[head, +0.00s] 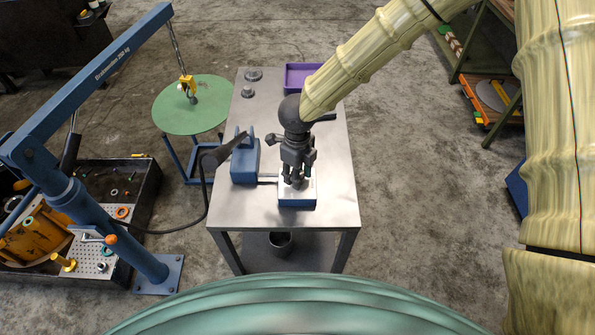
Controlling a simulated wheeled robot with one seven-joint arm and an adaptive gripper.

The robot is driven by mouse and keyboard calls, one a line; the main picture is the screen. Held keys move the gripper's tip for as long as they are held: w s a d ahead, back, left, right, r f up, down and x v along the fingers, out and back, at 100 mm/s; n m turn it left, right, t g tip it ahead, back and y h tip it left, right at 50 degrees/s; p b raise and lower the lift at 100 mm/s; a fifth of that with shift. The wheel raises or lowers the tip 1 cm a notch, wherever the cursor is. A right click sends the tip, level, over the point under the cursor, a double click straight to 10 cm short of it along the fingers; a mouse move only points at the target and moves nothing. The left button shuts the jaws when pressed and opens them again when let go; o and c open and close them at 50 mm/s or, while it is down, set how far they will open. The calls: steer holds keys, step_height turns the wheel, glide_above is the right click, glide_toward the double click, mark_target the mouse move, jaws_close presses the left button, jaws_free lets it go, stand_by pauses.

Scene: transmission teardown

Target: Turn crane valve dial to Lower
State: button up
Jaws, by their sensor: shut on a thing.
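The crane valve box (308,195) is a blue block with a pale top face, near the front of the steel table. My gripper (296,183) points down over it from above, with its fingers closed in on something at the pale face. The crane valve dial is mostly hidden by my fingers, and I cannot read its setting or any label. A short rod joins the box to a blue pump unit (244,166) on its left. The blue crane (90,75) stands at the left, and its hook (187,85) hangs above a green round table.
The steel table (235,208) also bears a purple tray (300,77) and small metal parts at the back. A black hose (205,200) runs from the pump side toward the crane. A parts bin (145,195) stands at left and shelves (470,75) at right.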

steer(key=m, duration=0.5)
steer(key=shift+m, duration=0.3)
stand_by(0.4)
steer(key=o, duration=1)
steer(key=shift+o, duration=0.2)
step_height(320, 180, up, 12)
stand_by(0.4)
